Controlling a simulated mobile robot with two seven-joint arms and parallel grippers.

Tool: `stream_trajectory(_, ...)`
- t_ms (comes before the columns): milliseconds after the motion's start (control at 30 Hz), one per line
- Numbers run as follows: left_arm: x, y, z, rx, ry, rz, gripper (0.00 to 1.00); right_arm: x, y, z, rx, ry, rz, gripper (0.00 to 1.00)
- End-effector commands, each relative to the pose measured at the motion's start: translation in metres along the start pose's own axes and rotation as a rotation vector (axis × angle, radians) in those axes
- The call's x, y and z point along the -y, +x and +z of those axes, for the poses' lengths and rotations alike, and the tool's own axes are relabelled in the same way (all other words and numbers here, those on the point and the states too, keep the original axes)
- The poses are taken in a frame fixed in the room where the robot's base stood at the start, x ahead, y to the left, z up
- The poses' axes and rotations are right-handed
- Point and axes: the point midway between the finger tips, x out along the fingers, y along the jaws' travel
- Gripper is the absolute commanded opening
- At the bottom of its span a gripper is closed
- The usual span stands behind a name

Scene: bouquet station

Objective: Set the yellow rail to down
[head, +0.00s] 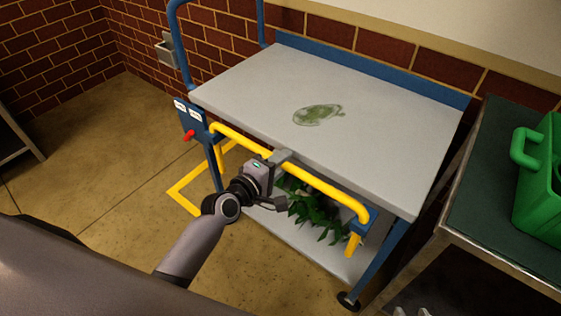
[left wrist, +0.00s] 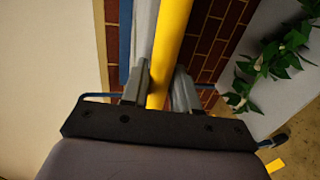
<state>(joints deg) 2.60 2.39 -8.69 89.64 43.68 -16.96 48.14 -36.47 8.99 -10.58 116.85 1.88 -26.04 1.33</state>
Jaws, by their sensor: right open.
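The yellow rail (head: 310,180) runs along the front of the grey trolley (head: 330,85), close to the worktop's front edge and at about its height. Its bent ends reach the blue frame. My left gripper (head: 276,163) is at the middle of the rail. In the left wrist view the rail (left wrist: 170,45) passes between the two grey fingers (left wrist: 162,88), which lie close on both its sides. A red knob (head: 188,136) sits below two small white labels on a blue plate (head: 190,114) at the trolley's left corner. My right gripper does not show.
Green leaves (head: 312,212) lie on the lower shelf, under the rail. A flat greenish piece (head: 318,115) lies on the worktop. A dark-topped cart (head: 490,195) with a green can (head: 540,185) stands close at the right. Yellow tape (head: 188,198) marks the open floor at the left.

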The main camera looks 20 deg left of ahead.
Motion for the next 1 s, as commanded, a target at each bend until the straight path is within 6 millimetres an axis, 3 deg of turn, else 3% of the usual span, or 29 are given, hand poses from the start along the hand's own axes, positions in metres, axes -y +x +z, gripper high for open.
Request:
stream_trajectory(33,0.007,-0.001,0.000,0.001,0.000,-0.015,0.44,0.000,0.000,0.000,0.000,0.000,0.001,0.43)
stream_trajectory(467,0.004,-0.006,0.000,0.001,-0.001,-0.009,0.46,0.000,0.000,0.000,0.001,0.007,0.003,0.43)
stream_trajectory(800,0.004,-0.052,0.000,0.001,0.000,-0.012,0.46,-0.001,-0.003,-0.004,0.000,0.007,0.007,0.43)
stream_trajectory(1000,0.004,-0.069,0.000,0.000,0.000,-0.011,0.46,-0.002,-0.003,-0.001,0.002,0.005,0.009,0.43)
